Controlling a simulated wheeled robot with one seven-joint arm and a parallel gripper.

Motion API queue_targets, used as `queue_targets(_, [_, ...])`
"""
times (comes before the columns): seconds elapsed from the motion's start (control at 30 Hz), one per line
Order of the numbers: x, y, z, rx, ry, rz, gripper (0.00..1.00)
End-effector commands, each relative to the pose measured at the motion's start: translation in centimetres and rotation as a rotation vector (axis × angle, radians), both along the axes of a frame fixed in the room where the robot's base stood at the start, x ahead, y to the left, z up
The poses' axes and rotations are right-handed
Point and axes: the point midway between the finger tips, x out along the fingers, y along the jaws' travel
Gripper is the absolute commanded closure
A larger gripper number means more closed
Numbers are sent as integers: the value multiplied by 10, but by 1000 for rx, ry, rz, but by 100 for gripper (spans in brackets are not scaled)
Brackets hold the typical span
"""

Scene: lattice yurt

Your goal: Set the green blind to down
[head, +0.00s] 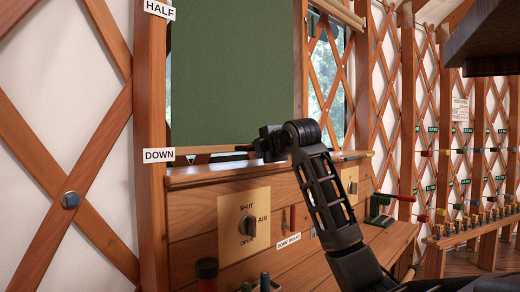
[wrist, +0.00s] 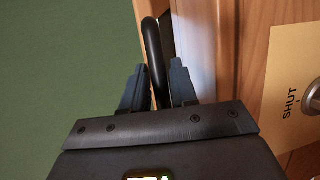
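The green blind (head: 235,70) hangs over the window in the head view, its lower edge near the sill. The HALF label (head: 159,10) is higher on the same post. My gripper (head: 262,146) is at the blind's lower right. In the wrist view the green cloth fills the left, and a black bar handle (wrist: 152,45) runs between my two close-set fingers (wrist: 158,85), which appear shut on it. The exact finger contact is hard to make out.
Below the sill (head: 200,178) is an AIR knob (head: 248,225) on a yellow plate marked SHUT and OPEN. Several small levers line the bench (head: 475,232) at the right.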

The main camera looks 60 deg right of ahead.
Motion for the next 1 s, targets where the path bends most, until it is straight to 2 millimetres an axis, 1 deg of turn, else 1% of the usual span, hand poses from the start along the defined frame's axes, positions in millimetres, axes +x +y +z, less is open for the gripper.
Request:
queue_targets(0.03, [0,0,0,0,0,0,67])
queue_targets(0.13, [0,0,0,0,0,0,58])
queue_targets(0.37, [0,0,0,-1,-1,0,58])
queue_targets(0.47, [-5,3,2,-1,-2,0,58])
queue_targets(0.57, [-15,11,4,0,-2,0,58])
queue_targets(0.8, [-46,33,11,-1,-2,-1,58])
queue_targets(1.0, [-60,44,14,0,-1,0,58])
